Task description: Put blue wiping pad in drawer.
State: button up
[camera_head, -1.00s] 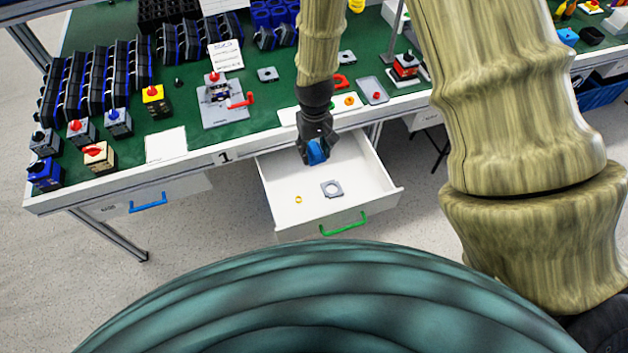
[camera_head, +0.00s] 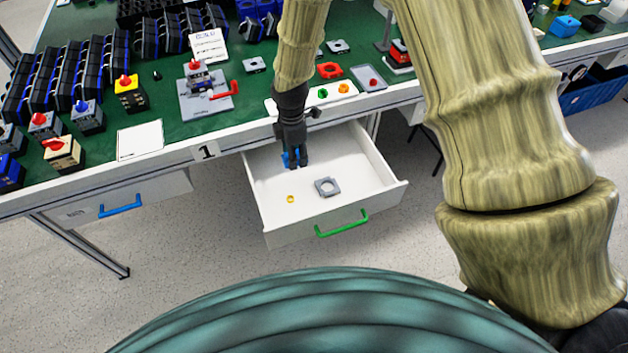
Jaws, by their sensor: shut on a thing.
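The open white drawer (camera_head: 350,210) with a green handle sticks out from under the green workbench. My gripper (camera_head: 295,160) points down over the back left part of the drawer. It is shut on the blue wiping pad (camera_head: 286,159), of which only a small part shows between and beside the dark fingers. I cannot tell whether the pad touches the drawer floor. A grey square plate with a round hole (camera_head: 327,187) and a small yellow ring (camera_head: 291,199) lie in the drawer, nearer its front.
The green bench top (camera_head: 150,130) holds several switch parts, black bins and a white card (camera_head: 139,139). A closed drawer with a blue handle (camera_head: 120,206) is at left. The right part of the open drawer is clear.

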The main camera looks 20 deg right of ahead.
aim_at(297, 181)
jog(key=shift+f+n, duration=0.3)
jog(key=shift+f, duration=0.3)
jog(key=shift+w+f+p, duration=0.1)
jog(key=shift+f+p, duration=0.25)
jog(key=shift+f, duration=4.2)
jog(key=shift+f, duration=0.1)
jog(key=o, duration=1.1)
jog(key=shift+c, duration=0.2)
notch_tip(297, 181, up, 12)
jog(key=shift+r+b, duration=0.1)
jog(key=shift+b, duration=0.4)
